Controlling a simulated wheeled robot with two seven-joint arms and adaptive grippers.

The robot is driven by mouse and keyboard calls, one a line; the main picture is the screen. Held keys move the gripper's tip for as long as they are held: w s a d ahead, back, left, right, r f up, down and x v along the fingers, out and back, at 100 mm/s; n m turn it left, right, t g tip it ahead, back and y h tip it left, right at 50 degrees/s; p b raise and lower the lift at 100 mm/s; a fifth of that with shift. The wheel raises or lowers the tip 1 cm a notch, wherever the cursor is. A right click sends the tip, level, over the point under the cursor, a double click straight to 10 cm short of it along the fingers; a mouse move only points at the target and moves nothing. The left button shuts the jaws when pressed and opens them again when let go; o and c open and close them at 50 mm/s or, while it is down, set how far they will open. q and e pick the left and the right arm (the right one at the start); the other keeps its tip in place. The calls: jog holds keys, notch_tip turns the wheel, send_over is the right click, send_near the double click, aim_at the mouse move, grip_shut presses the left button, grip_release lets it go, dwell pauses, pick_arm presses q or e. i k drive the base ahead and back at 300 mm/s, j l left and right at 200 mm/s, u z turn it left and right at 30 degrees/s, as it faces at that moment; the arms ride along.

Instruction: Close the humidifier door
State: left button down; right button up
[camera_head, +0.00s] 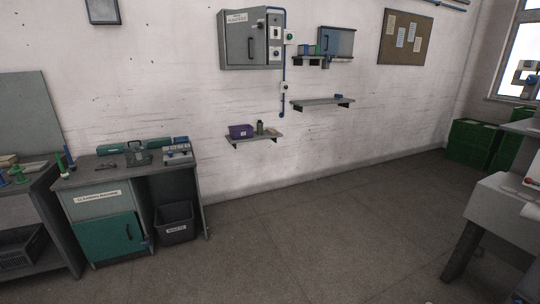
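A grey metal box (273,60) is mounted high on the back wall, left of centre. Its front has a grey door (236,45) with a dark vertical handle. A white label (237,18) sits on the upper part; its small print is hard to read, so I cannot confirm it says humidifier. I cannot tell whether this door is fully shut or slightly ajar. Switches and a green button (289,37) are at its right side. Neither of my grippers is in view.
A workbench (69,180) with a teal door and a dark waste bin (175,222) stands at left. Wall shelves (322,104) hold small items, with a blue-fronted cabinet (337,43) above. Green crates (470,140) and a grey machine (499,207) are at right. The middle floor is clear.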

aim_at(245, 45)
jog(key=i, duration=1.75)
jog(key=i+z, duration=0.1)
jog(key=i, duration=0.45)
jog(key=i+j+z, duration=0.1)
jog(key=i, duration=0.5)
jog(key=i+j+z, duration=0.15)
jog(key=i, duration=0.4)
